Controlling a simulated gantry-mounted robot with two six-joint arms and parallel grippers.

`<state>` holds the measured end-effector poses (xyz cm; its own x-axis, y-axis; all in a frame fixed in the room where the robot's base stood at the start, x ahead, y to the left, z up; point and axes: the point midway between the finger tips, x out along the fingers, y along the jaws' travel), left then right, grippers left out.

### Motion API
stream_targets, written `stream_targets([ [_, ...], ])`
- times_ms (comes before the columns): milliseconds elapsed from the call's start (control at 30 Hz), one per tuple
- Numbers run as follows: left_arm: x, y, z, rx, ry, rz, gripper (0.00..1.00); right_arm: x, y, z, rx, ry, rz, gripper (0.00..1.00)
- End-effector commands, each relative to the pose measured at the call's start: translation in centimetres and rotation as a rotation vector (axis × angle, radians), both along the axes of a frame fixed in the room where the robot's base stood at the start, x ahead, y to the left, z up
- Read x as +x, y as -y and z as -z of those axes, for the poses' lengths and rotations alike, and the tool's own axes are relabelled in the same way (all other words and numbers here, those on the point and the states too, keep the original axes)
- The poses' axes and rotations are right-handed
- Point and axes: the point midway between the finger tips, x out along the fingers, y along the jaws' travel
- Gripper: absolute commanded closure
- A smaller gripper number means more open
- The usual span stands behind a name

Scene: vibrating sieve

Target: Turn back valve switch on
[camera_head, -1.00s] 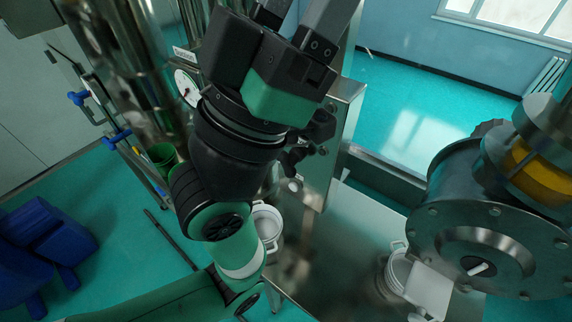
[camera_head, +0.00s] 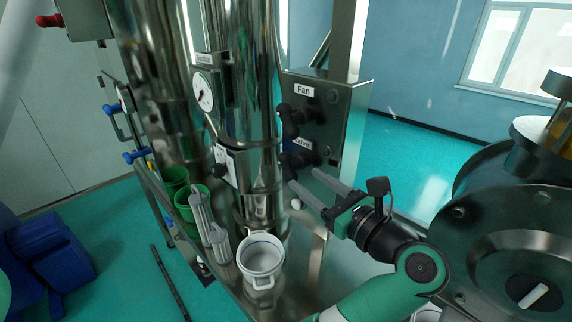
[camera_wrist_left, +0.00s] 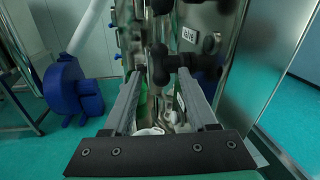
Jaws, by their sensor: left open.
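The black valve switch (camera_head: 298,160) sits on the steel control box, beside the "Valve" label (camera_head: 303,143). In the left wrist view the black T-shaped switch (camera_wrist_left: 172,62) is straight ahead, at the fingertips, with its handle lying roughly crosswise. My left gripper (camera_head: 303,179) is open, its two grey fingers pointing at the switch from the lower right. In the left wrist view my left gripper (camera_wrist_left: 160,72) has its fingers apart, with the switch at or just beyond their tips; I cannot tell whether they touch. My right gripper is not in view.
The "Fan" switch (camera_head: 296,118) is just above on the control box (camera_head: 340,115). Steel columns (camera_head: 250,90) stand to the left, with a white pot (camera_head: 262,262) and green containers (camera_head: 188,205) below. A large steel drum (camera_head: 500,250) is at the right.

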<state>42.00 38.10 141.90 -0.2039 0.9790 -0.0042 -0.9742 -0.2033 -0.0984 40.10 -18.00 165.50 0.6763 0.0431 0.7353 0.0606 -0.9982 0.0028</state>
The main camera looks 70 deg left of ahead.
Motion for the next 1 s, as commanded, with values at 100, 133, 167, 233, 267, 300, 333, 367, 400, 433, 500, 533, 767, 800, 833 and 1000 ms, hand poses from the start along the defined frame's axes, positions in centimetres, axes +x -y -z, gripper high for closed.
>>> stream_targets([
  [100,-0.2,-0.9,-0.2,0.001,-0.001,-0.002,0.42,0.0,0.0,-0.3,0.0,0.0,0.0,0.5],
  [133,-0.3,-1.3,-0.2,0.0,-0.001,-0.003,0.42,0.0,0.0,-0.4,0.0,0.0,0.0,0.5],
  [167,-0.4,-1.8,-0.2,0.001,-0.001,-0.003,0.42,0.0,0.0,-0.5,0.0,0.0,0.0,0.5],
  [233,-0.8,-3.1,-0.3,0.001,0.0,-0.005,0.42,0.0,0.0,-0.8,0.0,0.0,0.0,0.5],
  [267,-0.9,-3.7,-0.3,0.002,-0.002,-0.004,0.42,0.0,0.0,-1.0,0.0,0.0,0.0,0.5],
  [300,-1.1,-4.7,-0.3,0.002,-0.002,-0.005,0.42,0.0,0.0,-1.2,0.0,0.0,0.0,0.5],
  [333,-1.3,-5.3,-0.3,0.002,-0.002,-0.005,0.42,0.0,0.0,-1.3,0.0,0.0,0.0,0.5],
  [367,-1.4,-6.1,-0.4,0.003,-0.002,-0.005,0.42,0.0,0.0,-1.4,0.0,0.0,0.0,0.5],
  [400,-1.6,-6.9,-0.3,0.002,-0.002,-0.004,0.42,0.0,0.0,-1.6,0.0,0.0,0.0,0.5],
  [433,-1.7,-7.6,-0.3,0.003,-0.003,-0.005,0.42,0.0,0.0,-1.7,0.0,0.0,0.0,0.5],
  [500,-2.0,-8.9,-0.3,0.002,-0.002,-0.004,0.42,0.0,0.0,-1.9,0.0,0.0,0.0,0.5],
  [533,-2.1,-9.4,-0.3,0.003,-0.003,-0.003,0.42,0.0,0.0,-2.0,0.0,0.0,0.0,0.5],
  [767,-2.4,-11.3,-0.2,0.004,-0.002,0.0,0.42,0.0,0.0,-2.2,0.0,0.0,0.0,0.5],
  [800,-2.4,-11.4,-0.2,0.004,-0.002,0.0,0.42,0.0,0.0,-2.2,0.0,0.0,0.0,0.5],
  [833,-2.4,-11.4,-0.1,0.004,-0.002,0.001,0.42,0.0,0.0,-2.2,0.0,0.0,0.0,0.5],
  [1000,-2.4,-11.3,-0.1,0.004,-0.002,0.001,0.45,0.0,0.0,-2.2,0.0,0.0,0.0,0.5],
])
